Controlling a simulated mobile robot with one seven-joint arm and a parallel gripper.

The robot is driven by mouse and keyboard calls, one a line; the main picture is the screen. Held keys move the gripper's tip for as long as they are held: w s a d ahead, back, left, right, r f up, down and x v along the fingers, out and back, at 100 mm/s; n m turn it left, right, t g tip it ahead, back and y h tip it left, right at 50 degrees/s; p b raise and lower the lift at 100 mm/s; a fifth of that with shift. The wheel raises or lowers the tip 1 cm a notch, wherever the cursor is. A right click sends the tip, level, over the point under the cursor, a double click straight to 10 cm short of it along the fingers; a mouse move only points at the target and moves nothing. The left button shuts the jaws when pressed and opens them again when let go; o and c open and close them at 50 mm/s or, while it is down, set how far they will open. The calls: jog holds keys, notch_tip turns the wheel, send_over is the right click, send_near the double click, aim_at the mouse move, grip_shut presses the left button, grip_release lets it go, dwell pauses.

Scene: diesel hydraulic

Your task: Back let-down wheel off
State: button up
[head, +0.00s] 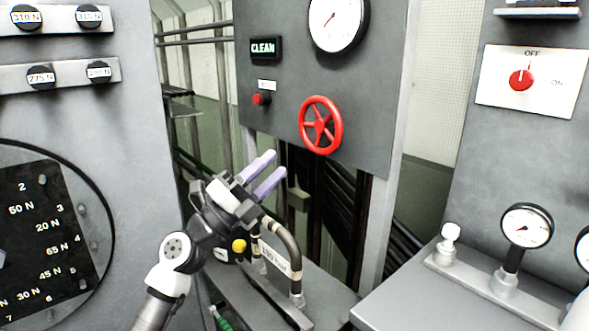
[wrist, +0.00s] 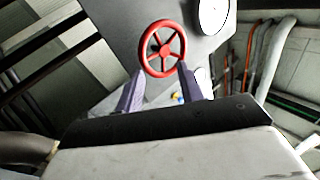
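A red spoked handwheel (head: 321,125) is mounted on the grey centre panel, below a round gauge. It also shows in the wrist view (wrist: 162,48), beyond and between my fingertips. My gripper (head: 272,170) is below and to the left of the wheel in the head view, apart from it. Its two pale purple fingers are spread with nothing between them. No label for the wheel can be read.
The centre panel (head: 262,105) carries a lit CLEAN sign (head: 265,48), a red button (head: 261,99) and a white gauge (head: 337,20). A bent pipe (head: 290,250) rises below my gripper. At right are a bench with gauges (head: 526,226) and a red OFF/ON knob (head: 521,79).

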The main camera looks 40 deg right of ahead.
jog(key=a+b, duration=0.1)
jog(key=a, duration=0.5)
jog(key=shift+a, duration=0.2)
jog(key=shift+w, duration=0.1)
